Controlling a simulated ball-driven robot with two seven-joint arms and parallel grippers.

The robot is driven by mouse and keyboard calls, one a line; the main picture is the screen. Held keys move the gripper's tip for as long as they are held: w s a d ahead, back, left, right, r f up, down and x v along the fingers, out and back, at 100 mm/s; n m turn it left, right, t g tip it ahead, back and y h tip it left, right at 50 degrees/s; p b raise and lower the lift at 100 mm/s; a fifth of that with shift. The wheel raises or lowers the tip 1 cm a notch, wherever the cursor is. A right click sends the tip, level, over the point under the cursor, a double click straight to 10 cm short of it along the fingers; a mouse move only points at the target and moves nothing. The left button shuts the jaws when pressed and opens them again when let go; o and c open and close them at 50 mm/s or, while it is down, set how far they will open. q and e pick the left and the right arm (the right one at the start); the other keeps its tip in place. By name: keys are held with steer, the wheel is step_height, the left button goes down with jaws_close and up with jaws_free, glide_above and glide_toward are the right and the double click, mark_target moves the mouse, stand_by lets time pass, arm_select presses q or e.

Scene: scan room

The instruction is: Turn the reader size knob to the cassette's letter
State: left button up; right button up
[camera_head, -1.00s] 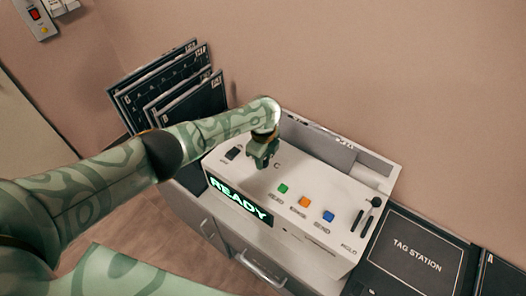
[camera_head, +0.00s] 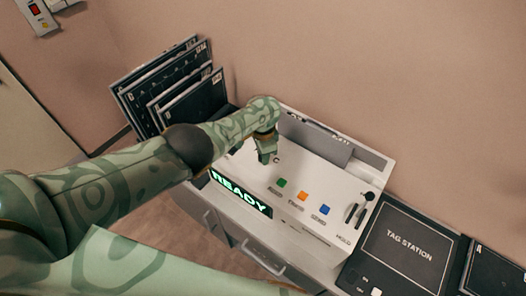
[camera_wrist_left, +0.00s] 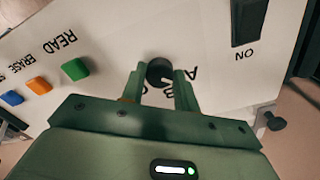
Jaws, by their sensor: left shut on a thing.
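The white reader (camera_head: 335,215) has a lit READY display (camera_head: 240,195) on its front. The black size knob (camera_wrist_left: 159,70) is on the reader's top panel, between the fingertips of my left gripper (camera_wrist_left: 160,84) in the left wrist view. The fingers are shut on it. The letters A, B and C are printed around the knob, partly hidden by the fingers, and its pointer cannot be made out. In the head view my left gripper (camera_head: 266,157) hides the knob; a C shows beside it. My right gripper is out of view.
Dark cassettes (camera_head: 190,100) stand in a rack left of the reader. Green (camera_head: 281,183), orange (camera_head: 303,196) and blue (camera_head: 324,210) buttons and a black lever (camera_head: 368,197) are on the panel. A TAG STATION pad (camera_head: 410,245) lies at right. An ON switch (camera_wrist_left: 247,20) is near the knob.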

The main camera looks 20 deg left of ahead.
arm_select(q)
steer(key=shift+n, duration=1.1)
steer(key=o, duration=1)
steer(key=shift+c, duration=0.2)
step_height(320, 180, up, 16)
steer(key=p, duration=1.5)
steer(key=shift+r, duration=0.2)
